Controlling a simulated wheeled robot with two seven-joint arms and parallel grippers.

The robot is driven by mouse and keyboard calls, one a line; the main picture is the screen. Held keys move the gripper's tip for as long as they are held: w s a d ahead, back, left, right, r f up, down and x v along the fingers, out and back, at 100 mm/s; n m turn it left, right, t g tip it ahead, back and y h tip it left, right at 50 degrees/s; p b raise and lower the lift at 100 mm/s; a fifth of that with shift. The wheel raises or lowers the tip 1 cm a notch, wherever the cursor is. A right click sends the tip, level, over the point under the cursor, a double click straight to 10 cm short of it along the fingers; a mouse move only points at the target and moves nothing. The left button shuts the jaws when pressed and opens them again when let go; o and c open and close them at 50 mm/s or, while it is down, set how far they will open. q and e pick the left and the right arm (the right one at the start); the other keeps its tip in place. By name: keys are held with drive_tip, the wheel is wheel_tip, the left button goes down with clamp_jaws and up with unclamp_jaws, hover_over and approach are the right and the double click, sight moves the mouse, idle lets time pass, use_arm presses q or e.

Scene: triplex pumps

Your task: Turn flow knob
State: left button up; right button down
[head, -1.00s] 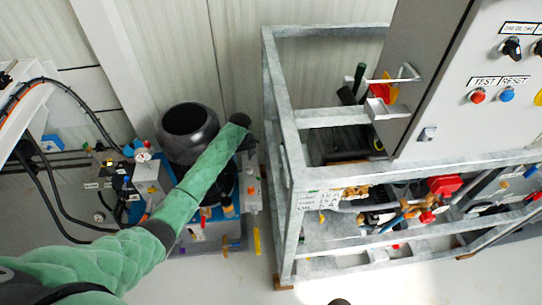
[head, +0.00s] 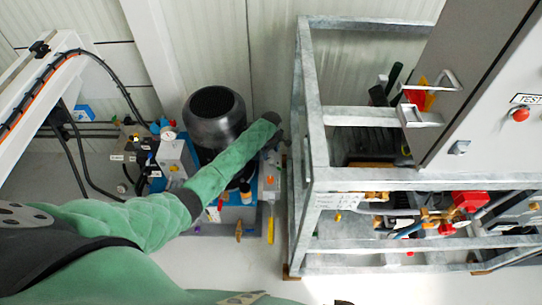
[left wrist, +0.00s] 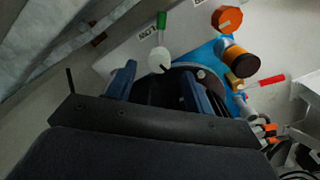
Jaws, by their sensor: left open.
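My left arm reaches in from the left in the head view. Its dark gripper (head: 272,126) is at the pump unit, beside the metal frame, and its fingers are hard to make out there. In the left wrist view my left gripper (left wrist: 158,84) is open, with two blue fingers apart. A round white knob (left wrist: 160,62) shows just beyond the gap between the fingertips, with a green-handled part (left wrist: 161,22) above it. An orange knob (left wrist: 228,18) is further right. My right gripper is not in view.
A galvanized frame (head: 309,120) stands close on the right of my left gripper. A grey control cabinet (head: 455,90) is mounted by it. Bare floor lies in front.

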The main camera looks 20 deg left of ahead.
sight(271, 158)
use_arm(q)
drive_tip(key=shift+f, duration=1.85)
drive_tip(key=c, duration=1)
